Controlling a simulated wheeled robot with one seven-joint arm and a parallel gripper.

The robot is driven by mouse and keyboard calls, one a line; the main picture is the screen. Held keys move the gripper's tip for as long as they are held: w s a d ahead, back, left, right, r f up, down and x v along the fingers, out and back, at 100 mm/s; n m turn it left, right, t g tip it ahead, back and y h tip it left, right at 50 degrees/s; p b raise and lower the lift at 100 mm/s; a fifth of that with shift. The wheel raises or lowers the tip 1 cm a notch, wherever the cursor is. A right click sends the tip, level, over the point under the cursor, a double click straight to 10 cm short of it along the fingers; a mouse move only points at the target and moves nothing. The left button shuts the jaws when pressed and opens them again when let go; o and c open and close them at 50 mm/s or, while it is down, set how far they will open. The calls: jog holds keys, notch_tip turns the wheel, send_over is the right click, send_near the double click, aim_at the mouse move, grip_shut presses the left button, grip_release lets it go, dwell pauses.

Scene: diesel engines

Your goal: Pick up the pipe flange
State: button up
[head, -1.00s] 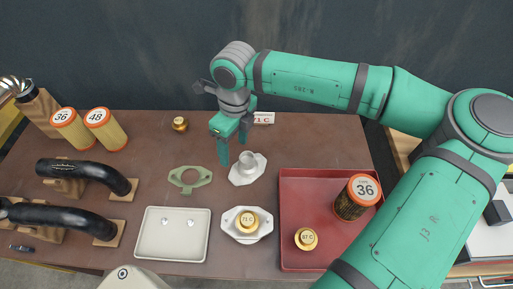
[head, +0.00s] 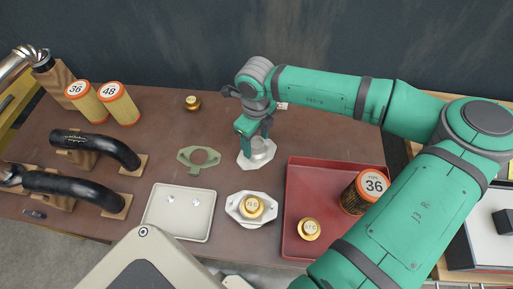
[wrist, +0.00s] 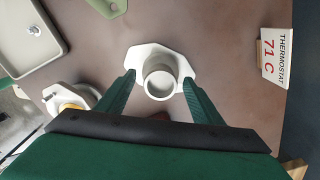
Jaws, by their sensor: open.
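The pipe flange is a pale grey-white plate with a short round pipe neck (head: 261,155), lying on the brown bench right of the green gasket. In the wrist view, its neck and plate (wrist: 160,76) lie between my finger tips. My gripper (head: 256,136) is open and points down just above the flange, partly hiding it in the head view. In the wrist view the fingers of my gripper (wrist: 159,84) stand on either side of the neck, with a gap to it on both sides. I cannot tell the exact height of the tips above the plate.
A green gasket (head: 199,160) lies left of the flange. A white housing (head: 236,207) with a gold thermostat (head: 252,206) is in front. A red tray (head: 293,223) is at right, a pale tray (head: 180,232) at front left. A thermostat label (wrist: 276,58) stands nearby.

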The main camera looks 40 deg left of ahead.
jog(key=shift+f, duration=0.7)
jog(key=shift+w, duration=0.2)
grip_shut()
jog(key=shift+s, duration=0.15)
